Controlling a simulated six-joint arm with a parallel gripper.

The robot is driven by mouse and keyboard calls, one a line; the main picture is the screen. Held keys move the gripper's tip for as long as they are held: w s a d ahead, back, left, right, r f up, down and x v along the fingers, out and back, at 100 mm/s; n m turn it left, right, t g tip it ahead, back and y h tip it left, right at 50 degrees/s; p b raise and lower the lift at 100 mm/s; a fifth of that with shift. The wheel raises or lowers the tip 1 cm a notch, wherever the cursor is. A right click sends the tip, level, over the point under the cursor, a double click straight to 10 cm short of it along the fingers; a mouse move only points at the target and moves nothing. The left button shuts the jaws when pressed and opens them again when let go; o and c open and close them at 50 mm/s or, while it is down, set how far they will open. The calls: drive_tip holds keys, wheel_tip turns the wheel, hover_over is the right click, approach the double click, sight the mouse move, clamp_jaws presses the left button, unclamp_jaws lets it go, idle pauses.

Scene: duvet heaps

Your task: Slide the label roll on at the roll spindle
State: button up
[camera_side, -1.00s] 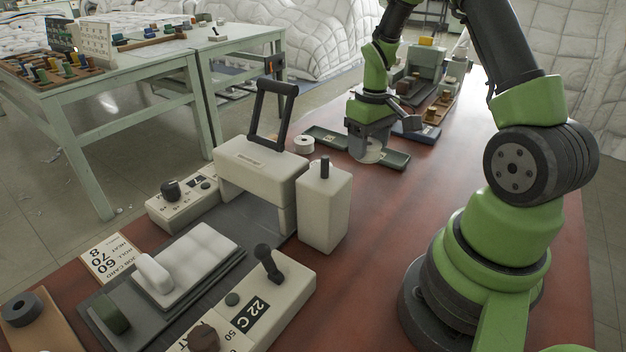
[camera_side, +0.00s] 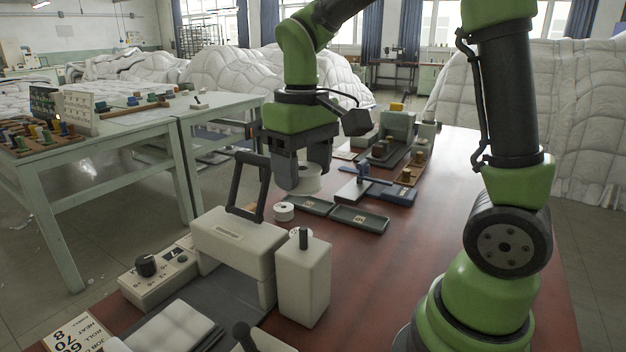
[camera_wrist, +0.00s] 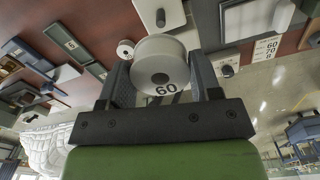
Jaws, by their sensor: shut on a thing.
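My gripper (camera_side: 304,172) is shut on a white label roll (camera_side: 308,180) and holds it in the air above the far part of the table. In the wrist view the label roll (camera_wrist: 160,66) sits between both fingers, with its dark core hole and the mark "60" facing the camera. A short dark upright peg (camera_side: 303,238), which looks like the roll spindle, stands on a white block nearer the side camera. The peg (camera_wrist: 161,18) also shows in the wrist view, beyond the roll and apart from it. Nothing is visible on the peg's upper part.
A white press (camera_side: 235,240) with a tall black handle (camera_side: 248,185) stands left of the block. A smaller white roll (camera_side: 284,211) lies behind it. Dark green trays (camera_side: 359,218) lie beyond. The red table right of the block is clear.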

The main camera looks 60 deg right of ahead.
sight(304, 228)
idle(0.4)
drive_tip(key=shift+f, duration=2.85)
drive_tip(key=shift+f, duration=2.45)
drive_tip(key=o, duration=1)
wheel_tip(304, 228, up, 10)
drive_tip(key=shift+s+a, duration=0.1)
